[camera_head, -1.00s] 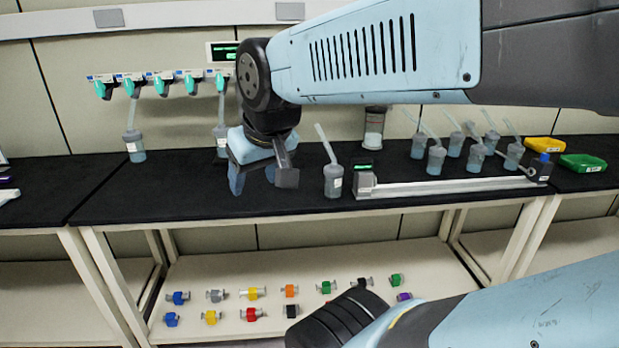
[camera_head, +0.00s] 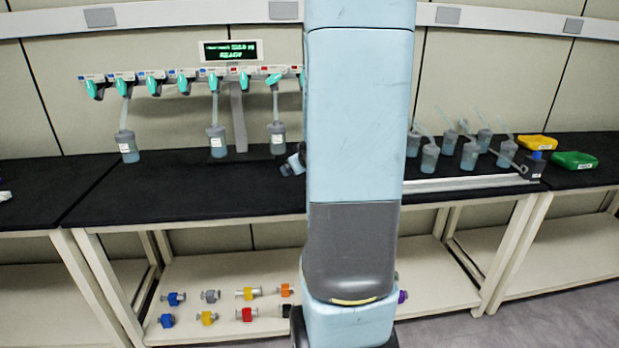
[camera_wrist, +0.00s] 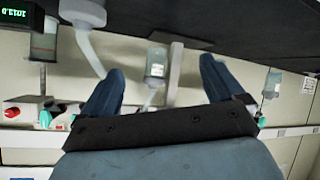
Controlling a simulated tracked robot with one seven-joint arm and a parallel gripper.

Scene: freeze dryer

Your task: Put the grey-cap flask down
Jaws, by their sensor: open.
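In the wrist view, which is upside down, a flask (camera_wrist: 157,62) shows between my fingers but farther off. A nearer grey cap with a pale tube (camera_wrist: 85,42) is at the top left. My gripper (camera_wrist: 160,78) is open, with nothing visibly held. In the head view my arm hides most of it.
A valve row (camera_head: 185,80) and a lit display (camera_head: 230,51) are on the back wall. More flasks (camera_head: 470,152), a yellow tray (camera_head: 536,142) and a green tray (camera_head: 575,160) are at right. Coloured connectors (camera_head: 247,314) lie on the lower shelf. The bench's left-middle is bare.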

